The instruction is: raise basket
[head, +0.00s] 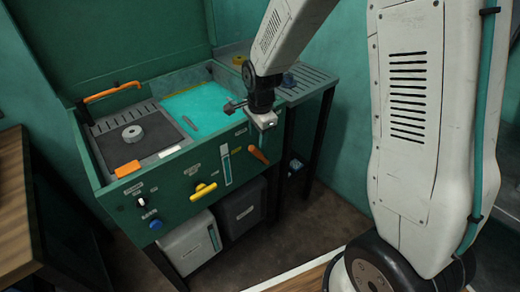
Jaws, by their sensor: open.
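A green washing machine (180,182) stands against the wall with its lid raised. A dark grey tray, perhaps the basket (112,148), sits at the left of its top with a grey ring part (132,134) lying on it. An orange-handled bar (115,91) rises behind the tray. Bright teal liquid (205,101) fills the basin to the right. My gripper (263,121) hangs empty over the machine's front right edge, above an orange-handled lever (258,155) on the front panel and apart from it. The gripper is small in view, its fingertips hard to make out.
A slatted side shelf (305,84) stands at the right, a wooden bench (14,200) at the left. Two bins (190,243) sit underneath. The floor in front is clear.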

